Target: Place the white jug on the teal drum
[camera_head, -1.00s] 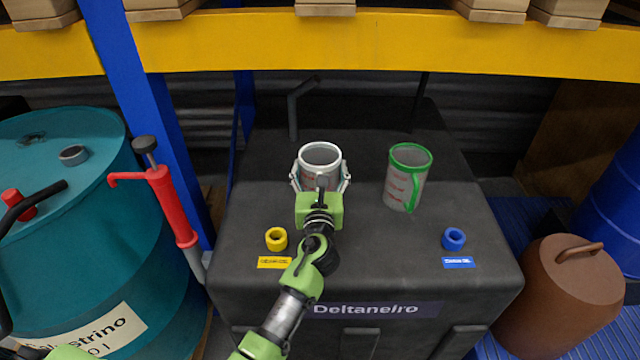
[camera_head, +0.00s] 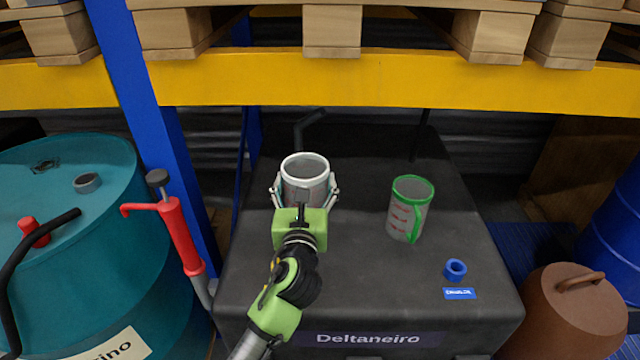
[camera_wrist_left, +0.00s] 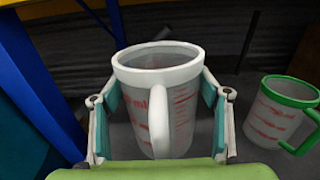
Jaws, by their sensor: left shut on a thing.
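The white jug (camera_head: 305,167) is a clear measuring jug with a white rim, white handle and red marks. My left gripper (camera_head: 305,192) is shut around its sides and holds it upright over the black tank; the gap beneath is hard to judge. In the left wrist view the white jug (camera_wrist_left: 160,75) sits between the two finger pads, its handle facing the wrist. The teal drum (camera_head: 105,230) stands at the left, its top carrying a grey bung, a red fitting and a black hose. My right gripper is not in view.
A green-rimmed jug (camera_head: 405,210) stands on the black tank (camera_head: 350,270), right of my gripper. A red hand pump (camera_head: 180,225) and a blue rack post (camera_head: 150,110) stand between tank and drum. A yellow beam (camera_head: 400,82) crosses behind. A blue ring (camera_head: 455,269) lies front right.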

